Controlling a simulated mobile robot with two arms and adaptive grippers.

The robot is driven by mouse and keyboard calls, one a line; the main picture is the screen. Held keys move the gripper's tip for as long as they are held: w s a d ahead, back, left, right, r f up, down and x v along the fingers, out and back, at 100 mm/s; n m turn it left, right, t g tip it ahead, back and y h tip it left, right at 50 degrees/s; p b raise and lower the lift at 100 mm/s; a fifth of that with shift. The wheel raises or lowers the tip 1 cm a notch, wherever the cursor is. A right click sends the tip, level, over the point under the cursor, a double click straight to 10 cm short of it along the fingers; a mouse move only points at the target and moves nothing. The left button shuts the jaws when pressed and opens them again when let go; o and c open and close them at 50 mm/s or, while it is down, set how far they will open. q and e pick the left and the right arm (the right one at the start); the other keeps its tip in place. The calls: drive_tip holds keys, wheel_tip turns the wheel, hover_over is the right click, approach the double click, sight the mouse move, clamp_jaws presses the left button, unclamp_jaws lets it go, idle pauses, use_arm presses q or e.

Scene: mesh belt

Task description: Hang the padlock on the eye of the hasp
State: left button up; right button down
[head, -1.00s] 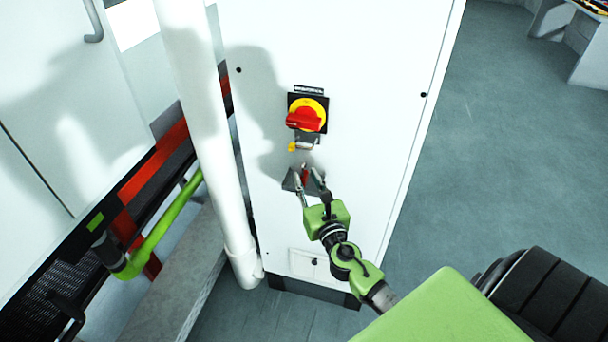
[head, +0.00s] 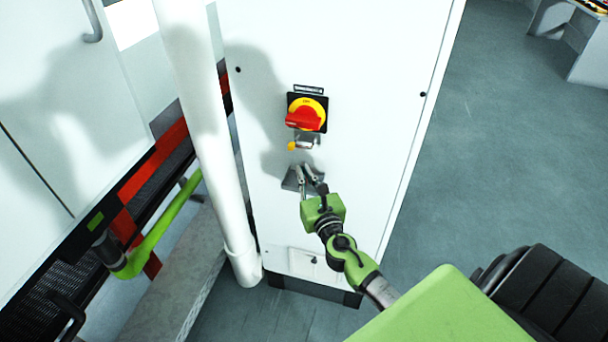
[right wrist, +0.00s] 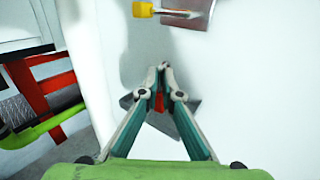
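The padlock, a small red piece (right wrist: 159,102), shows between the fingers of my right gripper in the right wrist view; its shackle cannot be made out. My right gripper (head: 308,173) has its fingers drawn close together around it, in front of a grey angular holder (head: 290,181) on the white cabinet. The holder also shows behind the fingers in the right wrist view (right wrist: 184,121). The hasp (head: 304,145), a small metal piece with a yellow end, sits above the gripper, apart from it. It shows at the top of the right wrist view (right wrist: 172,12). My left gripper is out of view.
A red and yellow rotary switch (head: 306,116) is just above the hasp. The white cabinet door (head: 370,60) is flat around it. A thick white pipe (head: 205,120) stands left of it, beside a green bar (head: 165,225). Open floor (head: 500,150) lies to the right.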

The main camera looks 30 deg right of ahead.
wheel_tip(320, 180, up, 3)
drive_tip(key=shift+r+p, duration=0.1)
drive_tip(key=shift+p, duration=0.7)
drive_tip(key=shift+s+r, duration=0.15)
drive_tip(key=shift+r, duration=0.1)
drive_tip(key=b+v, duration=0.5)
drive_tip(key=v, duration=1.2)
drive_tip(key=shift+s, duration=0.4)
drive_tip(key=shift+a+m+h, duration=0.1)
drive_tip(key=shift+m+h, duration=0.2)
drive_tip(key=shift+h, duration=0.1)
